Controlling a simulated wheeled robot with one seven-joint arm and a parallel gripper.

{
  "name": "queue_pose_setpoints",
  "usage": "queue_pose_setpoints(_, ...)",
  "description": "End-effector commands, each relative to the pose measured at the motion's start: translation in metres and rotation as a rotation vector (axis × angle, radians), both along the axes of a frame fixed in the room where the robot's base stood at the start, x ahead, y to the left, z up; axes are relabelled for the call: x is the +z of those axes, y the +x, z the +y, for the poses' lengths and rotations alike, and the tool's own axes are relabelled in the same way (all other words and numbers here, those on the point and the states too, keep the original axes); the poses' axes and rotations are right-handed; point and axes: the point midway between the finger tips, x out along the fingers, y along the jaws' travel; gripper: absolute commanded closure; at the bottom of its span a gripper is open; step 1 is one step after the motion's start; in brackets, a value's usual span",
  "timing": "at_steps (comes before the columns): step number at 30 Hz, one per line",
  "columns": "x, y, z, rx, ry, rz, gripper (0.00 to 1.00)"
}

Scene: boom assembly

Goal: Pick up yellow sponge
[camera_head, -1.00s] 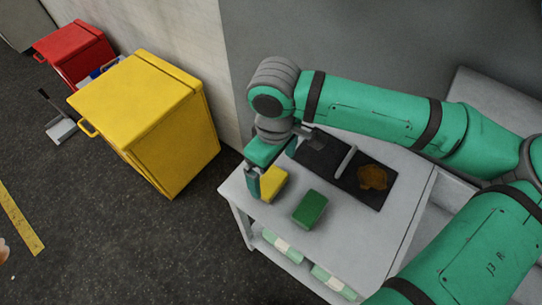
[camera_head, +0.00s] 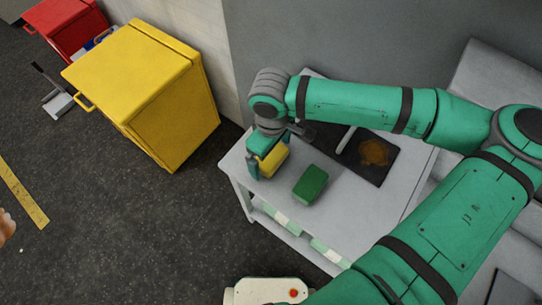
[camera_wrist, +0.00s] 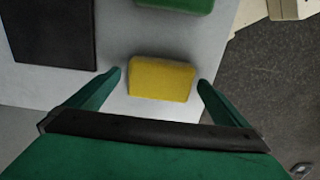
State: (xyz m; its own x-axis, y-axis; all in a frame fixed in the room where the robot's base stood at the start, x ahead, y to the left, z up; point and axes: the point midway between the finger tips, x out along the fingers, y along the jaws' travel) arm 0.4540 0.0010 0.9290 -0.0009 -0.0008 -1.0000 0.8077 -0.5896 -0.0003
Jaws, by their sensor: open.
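The yellow sponge (camera_head: 273,160) lies on the light grey table near its left end. In the wrist view the sponge (camera_wrist: 161,79) sits between and just ahead of the two fingertips, with gaps on both sides. My gripper (camera_head: 258,163) is open and points down at the sponge; in the wrist view its green fingers (camera_wrist: 160,78) flank the sponge without visible contact. The arm and one finger partly hide the sponge in the head view.
A green sponge (camera_head: 310,184) lies to the right of the yellow one. A black board (camera_head: 385,170) with a brown stain lies behind it. The table (camera_head: 345,212) has a lower shelf with wrapped packs (camera_head: 281,217). A yellow bin (camera_head: 150,95) stands left on the floor.

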Motion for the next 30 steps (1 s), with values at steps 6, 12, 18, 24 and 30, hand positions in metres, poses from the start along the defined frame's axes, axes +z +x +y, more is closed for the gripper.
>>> queue_pose_setpoints(6, -0.0103, 0.0, 0.0007, 0.001, 0.001, -0.001, 0.0)
queue_pose_setpoints(12, -0.01, 0.0, 0.0006, 0.001, 0.001, -0.001, 0.12)
queue_pose_setpoints(18, -0.0099, 0.0001, 0.0004, 0.001, 0.001, -0.001, 0.44)
queue_pose_setpoints(24, -0.0096, 0.0001, 0.0004, 0.001, 0.0, -0.001, 0.44)
queue_pose_setpoints(30, -0.0029, 0.0005, 0.001, 0.002, 0.0, -0.003, 0.44)
